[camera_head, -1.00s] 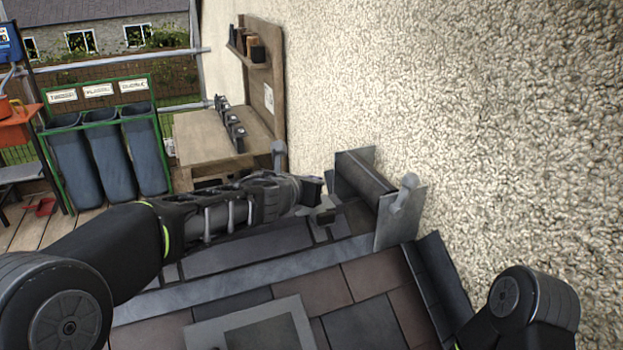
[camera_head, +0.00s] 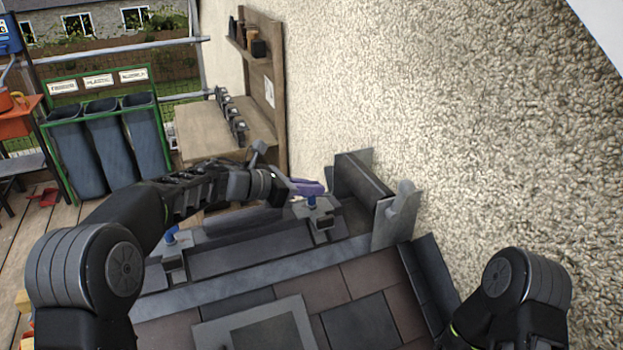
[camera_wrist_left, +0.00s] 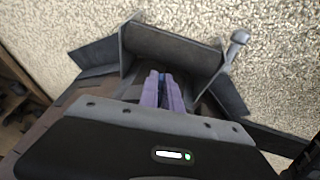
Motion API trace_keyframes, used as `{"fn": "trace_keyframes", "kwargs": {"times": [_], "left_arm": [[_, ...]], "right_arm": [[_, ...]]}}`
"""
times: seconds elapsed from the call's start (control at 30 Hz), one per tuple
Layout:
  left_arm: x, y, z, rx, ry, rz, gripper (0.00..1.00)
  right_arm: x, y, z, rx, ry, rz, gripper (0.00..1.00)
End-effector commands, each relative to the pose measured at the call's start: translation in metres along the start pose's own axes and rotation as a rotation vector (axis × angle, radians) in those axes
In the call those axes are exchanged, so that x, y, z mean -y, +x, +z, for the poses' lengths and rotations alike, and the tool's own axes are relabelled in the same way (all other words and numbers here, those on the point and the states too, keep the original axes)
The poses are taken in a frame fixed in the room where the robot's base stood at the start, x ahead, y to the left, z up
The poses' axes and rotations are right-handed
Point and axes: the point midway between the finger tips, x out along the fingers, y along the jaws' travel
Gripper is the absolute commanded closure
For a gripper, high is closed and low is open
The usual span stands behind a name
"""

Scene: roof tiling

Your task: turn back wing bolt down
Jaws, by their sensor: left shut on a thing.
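My left gripper (camera_head: 308,187) has purple fingertips and reaches in from the left. It is shut on a blue wing bolt (camera_head: 312,202), part of which shows just below the fingers. In the left wrist view, the bolt's blue (camera_wrist_left: 162,77) shows between the purple fingers (camera_wrist_left: 162,93). The bolt stands on a grey clamp (camera_head: 322,221) beside a dark trough-like piece (camera_head: 362,181). A second blue wing bolt (camera_head: 171,235) stands farther left, partly behind my left arm. My right arm shows at the lower right, but its gripper is out of view.
The rough wall (camera_head: 460,110) rises close on the right. A grey upright plate with a knob (camera_head: 397,215) stands right of the trough. Roof tiles (camera_head: 365,275) lie in front. Bins (camera_head: 110,150) and a wooden bench (camera_head: 195,130) stand behind at the left.

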Motion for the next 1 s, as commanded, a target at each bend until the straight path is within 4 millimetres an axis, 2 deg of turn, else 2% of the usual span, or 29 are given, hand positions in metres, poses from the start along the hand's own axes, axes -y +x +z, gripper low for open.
{"fn": "trace_keyframes", "kwargs": {"times": [0.03,0.43,1.0], "left_arm": [[-0.004,-0.004,0.012,0.015,0.021,-0.034,1.00],[-0.001,-0.002,0.011,0.017,0.128,-0.290,1.00],[-0.001,-0.003,0.013,0.020,0.170,-0.378,1.00]], "right_arm": [[0.002,-0.007,0.000,0.001,0.001,0.001,0.63],[0.004,-0.019,0.001,0.007,0.003,0.006,0.63],[0.004,-0.021,0.000,0.008,0.004,0.007,0.63]]}}
